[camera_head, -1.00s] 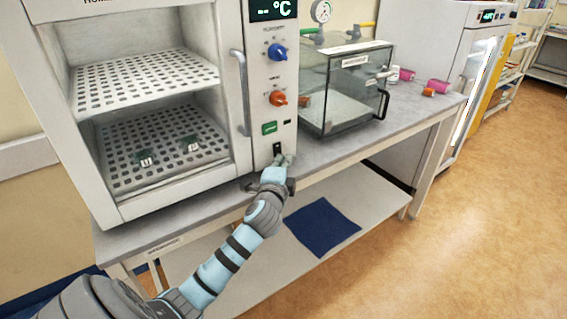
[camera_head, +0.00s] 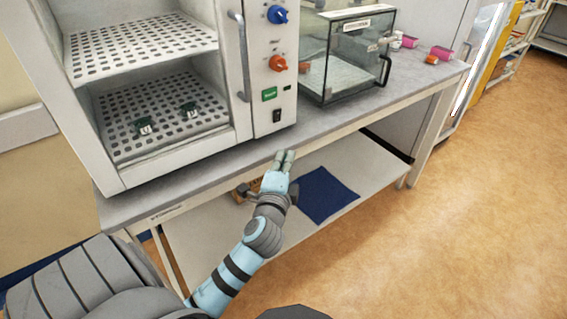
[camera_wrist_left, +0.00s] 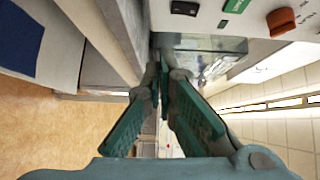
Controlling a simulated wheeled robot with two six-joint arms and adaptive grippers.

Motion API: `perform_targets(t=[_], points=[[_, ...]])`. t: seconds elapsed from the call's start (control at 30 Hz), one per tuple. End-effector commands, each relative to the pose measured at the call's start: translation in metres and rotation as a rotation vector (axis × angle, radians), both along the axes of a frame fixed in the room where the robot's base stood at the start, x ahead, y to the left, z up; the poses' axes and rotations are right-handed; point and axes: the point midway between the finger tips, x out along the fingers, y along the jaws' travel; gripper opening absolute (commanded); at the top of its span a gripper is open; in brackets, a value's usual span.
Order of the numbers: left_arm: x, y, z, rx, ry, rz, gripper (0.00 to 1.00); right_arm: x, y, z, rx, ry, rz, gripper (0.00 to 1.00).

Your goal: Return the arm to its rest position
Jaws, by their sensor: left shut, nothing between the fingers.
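My left arm comes in from the bottom of the head view. Its gripper (camera_head: 284,160) is shut and empty, in front of the bench's front edge and below the oven's control panel. In the left wrist view the green fingers (camera_wrist_left: 163,70) converge at their tips with nothing between them. The oven (camera_head: 272,120) stands at the left of the bench, with its chamber showing. Its panel has a black switch (camera_head: 277,115), a green button (camera_head: 269,94), an orange knob (camera_head: 277,63) and a blue knob (camera_head: 277,14). My right gripper is not in view.
The grey bench (camera_head: 330,122) runs behind the gripper. A glass cabinet (camera_head: 350,60) stands right of the oven, with pink containers (camera_head: 440,53) beyond. A dark blue mat (camera_head: 325,194) lies on the lower shelf. Open floor (camera_head: 450,220) lies to the right.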

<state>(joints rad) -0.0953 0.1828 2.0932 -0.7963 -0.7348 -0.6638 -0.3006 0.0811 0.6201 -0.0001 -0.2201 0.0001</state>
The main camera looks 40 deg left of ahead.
Motion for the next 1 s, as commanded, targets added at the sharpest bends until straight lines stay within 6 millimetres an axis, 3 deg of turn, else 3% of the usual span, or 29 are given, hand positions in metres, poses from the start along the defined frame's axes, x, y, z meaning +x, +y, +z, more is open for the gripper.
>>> perform_targets(t=[0.2, 0.83, 0.87, 0.93, 0.97, 1.0], points=[[-0.017, -0.009, -0.002, -0.001, 0.0, 0.0, 0.0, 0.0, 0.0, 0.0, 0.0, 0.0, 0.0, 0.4], [-0.015, -0.014, 0.0, -0.054, -0.04, -0.021, 0.0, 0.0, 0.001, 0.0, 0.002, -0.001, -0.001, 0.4], [-0.011, -0.019, -0.008, -0.109, -0.05, -0.044, 0.0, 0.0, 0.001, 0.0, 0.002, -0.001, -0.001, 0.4], [-0.003, -0.026, -0.046, -0.228, -0.018, -0.08, 0.0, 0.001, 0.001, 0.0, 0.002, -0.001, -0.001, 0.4], [0.0, -0.029, -0.069, -0.29, 0.008, -0.091, 0.0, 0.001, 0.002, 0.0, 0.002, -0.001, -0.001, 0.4], [0.0, -0.034, -0.106, -0.385, 0.051, -0.098, 0.0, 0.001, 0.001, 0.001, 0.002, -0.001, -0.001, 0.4]])
